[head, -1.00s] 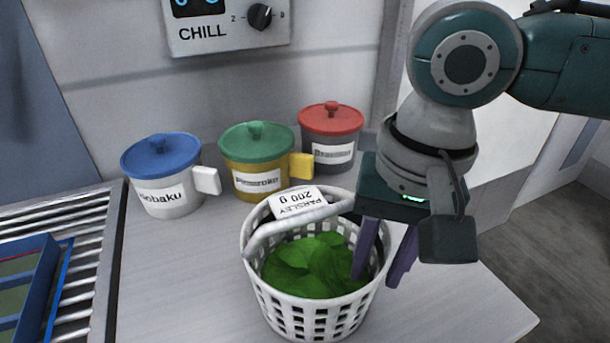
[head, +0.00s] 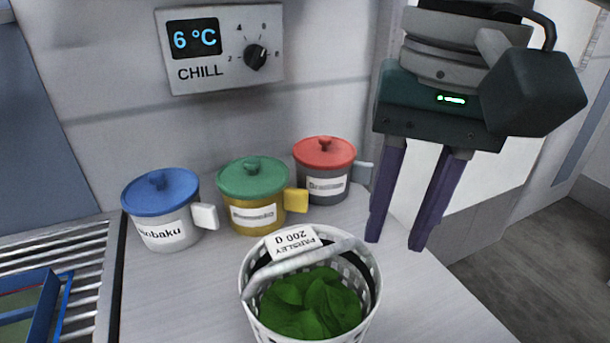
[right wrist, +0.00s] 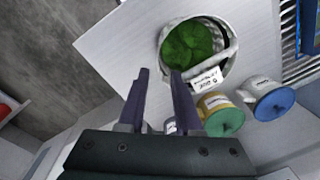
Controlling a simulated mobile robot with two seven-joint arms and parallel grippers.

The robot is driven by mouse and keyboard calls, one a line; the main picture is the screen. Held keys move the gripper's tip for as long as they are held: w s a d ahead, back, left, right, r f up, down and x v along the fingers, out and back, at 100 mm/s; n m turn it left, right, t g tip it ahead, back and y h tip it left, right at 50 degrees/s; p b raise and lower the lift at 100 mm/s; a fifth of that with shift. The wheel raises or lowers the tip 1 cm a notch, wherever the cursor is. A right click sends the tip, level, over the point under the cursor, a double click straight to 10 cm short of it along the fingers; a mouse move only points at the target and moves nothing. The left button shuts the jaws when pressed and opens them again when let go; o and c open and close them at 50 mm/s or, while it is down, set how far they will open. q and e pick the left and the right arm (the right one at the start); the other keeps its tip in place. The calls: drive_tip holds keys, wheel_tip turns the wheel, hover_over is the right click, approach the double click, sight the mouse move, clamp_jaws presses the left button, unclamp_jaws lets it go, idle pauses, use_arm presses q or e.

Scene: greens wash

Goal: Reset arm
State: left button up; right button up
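My right gripper (head: 405,243) hangs above the right part of the counter with its two purple fingers apart and nothing between them. My left gripper is not in view.
Three lidded mugs stand behind the basket: blue-lidded (head: 163,232), green-lidded (head: 255,215) and red-lidded (head: 327,187). A chill panel (head: 221,48) reading 6 °C is on the wall. A metal rack (head: 58,245) with a blue-framed tray (head: 50,318) is at left.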

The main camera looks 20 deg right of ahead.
idle(0.4)
drive_tip(key=s+a+n+t+y+p, duration=0.2)
drive_tip(key=s+a+n+y+p, duration=0.15)
drive_tip(key=a+n+p, duration=0.35)
drive_tip(key=s+d+r+n+t+h+p, duration=0.1)
drive_tip(key=s+d+r+n+h+p, duration=0.25)
drive_tip(key=s+d, duration=0.5)
wheel_tip(320, 180, up, 35)
drive_tip(key=m+p, duration=0.1)
drive_tip(key=p, duration=3.6)
drive_tip(key=shift+s+a+m, duration=0.25)
drive_tip(key=shift+s+m, duration=0.05)
drive_tip(key=shift+m, duration=0.05)
